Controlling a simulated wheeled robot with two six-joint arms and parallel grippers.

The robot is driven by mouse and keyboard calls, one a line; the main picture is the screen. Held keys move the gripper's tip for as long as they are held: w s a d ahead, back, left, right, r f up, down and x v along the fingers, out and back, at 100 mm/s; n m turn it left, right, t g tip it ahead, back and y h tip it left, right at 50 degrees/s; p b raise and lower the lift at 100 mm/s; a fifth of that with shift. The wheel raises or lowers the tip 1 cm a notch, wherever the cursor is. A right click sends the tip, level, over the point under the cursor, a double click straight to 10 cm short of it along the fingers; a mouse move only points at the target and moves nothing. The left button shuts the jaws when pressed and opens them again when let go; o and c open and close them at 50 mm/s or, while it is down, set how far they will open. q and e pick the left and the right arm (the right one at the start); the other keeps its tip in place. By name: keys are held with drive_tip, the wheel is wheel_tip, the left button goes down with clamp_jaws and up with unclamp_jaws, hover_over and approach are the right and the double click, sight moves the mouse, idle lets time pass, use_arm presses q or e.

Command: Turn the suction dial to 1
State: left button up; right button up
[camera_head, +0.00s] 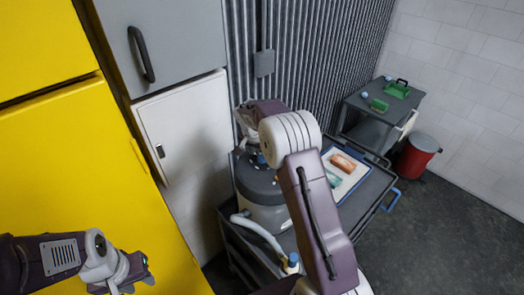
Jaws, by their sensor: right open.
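The suction machine (263,186), a round drum with a dark grey lid and a pale body, stands on a grey cart, with a pale hose at its front left. I cannot make out the dial; my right arm covers much of the lid. My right gripper (246,141) is over the back left of the lid, open and partly hidden by its own wrist. I cannot tell whether it touches the machine. My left gripper (128,277) is at the lower left, in front of the yellow cabinet, apart from the machine; its jaws are unclear.
The cart (379,184) also carries a white tray (359,175) with an orange and a green item. A second grey cart (376,111) with green items and a red bin (415,157) stand at the back right. Yellow (95,190) and grey cabinets close the left. Floor at right is clear.

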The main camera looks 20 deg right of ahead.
drive_tip(key=shift+x, duration=1.1)
clamp_jaws()
